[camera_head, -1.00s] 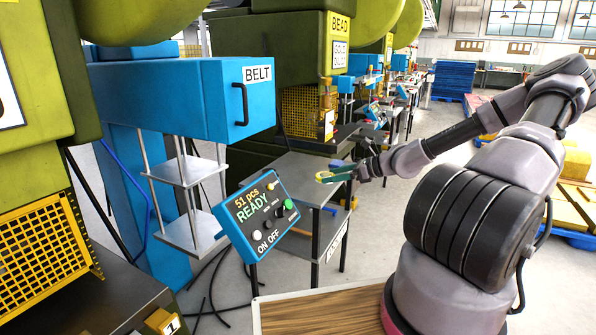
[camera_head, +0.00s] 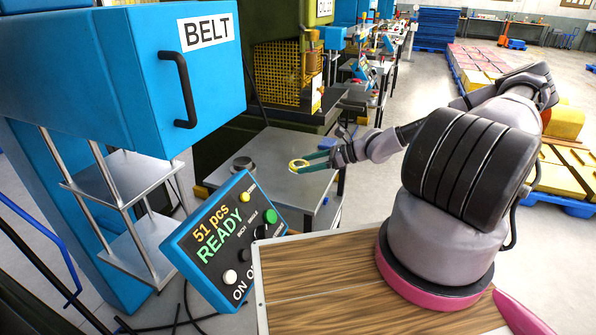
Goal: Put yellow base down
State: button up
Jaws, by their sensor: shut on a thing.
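My gripper (camera_head: 312,163) has green fingers and is shut on the yellow base (camera_head: 298,164), a small ring-like piece at the fingertips. The fingers reach left over a grey metal table (camera_head: 265,205). The yellow base appears to be above the table top; whether it touches the surface I cannot tell. Part of the base is hidden by the fingers.
A dark round piece (camera_head: 242,165) stands on the grey table to the left. A tilted control panel (camera_head: 225,240) reading "51 pcs READY" is in front. The blue BELT machine (camera_head: 160,80) stands left, and a green press with yellow mesh (camera_head: 278,75) behind.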

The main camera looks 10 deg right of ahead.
aim_at(309, 187)
jog(key=shift+f, duration=3.6)
jog(key=shift+f, duration=0.15)
jog(key=o, duration=1.1)
jog(key=shift+s+d+r, duration=0.1)
jog(key=shift+d+r, duration=0.05)
jog(key=shift+r, duration=0.1)
jog(key=shift+v, duration=5.85)
